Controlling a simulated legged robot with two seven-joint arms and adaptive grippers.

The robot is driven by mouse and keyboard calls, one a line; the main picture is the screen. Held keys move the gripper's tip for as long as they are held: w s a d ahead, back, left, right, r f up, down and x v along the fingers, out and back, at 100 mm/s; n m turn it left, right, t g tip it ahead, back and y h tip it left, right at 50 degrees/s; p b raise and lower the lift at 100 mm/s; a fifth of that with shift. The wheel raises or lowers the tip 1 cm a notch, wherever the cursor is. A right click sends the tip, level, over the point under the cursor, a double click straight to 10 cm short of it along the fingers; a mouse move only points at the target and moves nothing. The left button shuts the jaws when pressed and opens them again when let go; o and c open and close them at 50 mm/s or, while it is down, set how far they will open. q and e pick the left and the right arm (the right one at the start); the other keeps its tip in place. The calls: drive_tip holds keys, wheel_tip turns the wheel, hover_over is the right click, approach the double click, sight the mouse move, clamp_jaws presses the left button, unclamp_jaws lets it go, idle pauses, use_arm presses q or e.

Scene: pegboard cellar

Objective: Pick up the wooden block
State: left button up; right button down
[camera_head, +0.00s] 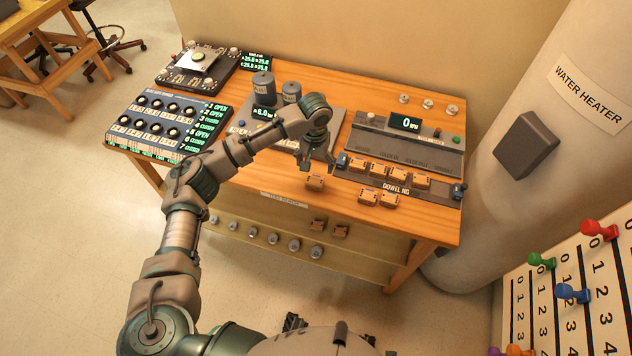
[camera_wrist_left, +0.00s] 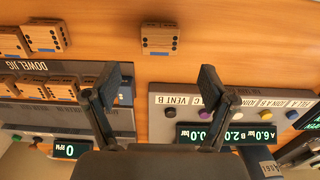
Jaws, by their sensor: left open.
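Several small wooden blocks show on the workbench. One wooden block (camera_head: 316,182) sits alone near the front edge, left of the dowel jig (camera_head: 440,194). It also shows in the left wrist view (camera_wrist_left: 160,39), with dark dots on its face, beyond and between the fingertips. My left gripper (camera_head: 304,163) is open and empty, just behind that block in the head view and apart from it. Its spread fingers show in the left wrist view (camera_wrist_left: 164,82). More blocks (camera_head: 388,199) stand in front of the jig and in a row on it. My right gripper is not in view.
A grey panel with a lit display (camera_head: 262,113) and two canisters (camera_head: 264,88) stands behind my left arm. A switch panel (camera_head: 168,122) is at the left. Two blocks (camera_head: 318,224) sit below the bench top. The water heater (camera_head: 550,150) stands at the right.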

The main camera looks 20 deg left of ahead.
sight(314, 181)
use_arm(q)
drive_tip(key=shift+a+f, duration=0.1)
drive_tip(key=shift+f, duration=0.7)
drive_tip(key=shift+a+f, duration=0.1)
drive_tip(key=shift+f, duration=0.4)
drive_tip(key=f, duration=0.4)
drive_tip(key=shift+s+f+b, duration=0.25)
drive_tip(key=shift+f+b, duration=0.05)
drive_tip(key=shift+b, duration=0.1)
drive_tip(key=shift+d+f, duration=0.2)
drive_tip(key=shift+c, duration=1.2)
drive_tip(key=c, duration=0.8)
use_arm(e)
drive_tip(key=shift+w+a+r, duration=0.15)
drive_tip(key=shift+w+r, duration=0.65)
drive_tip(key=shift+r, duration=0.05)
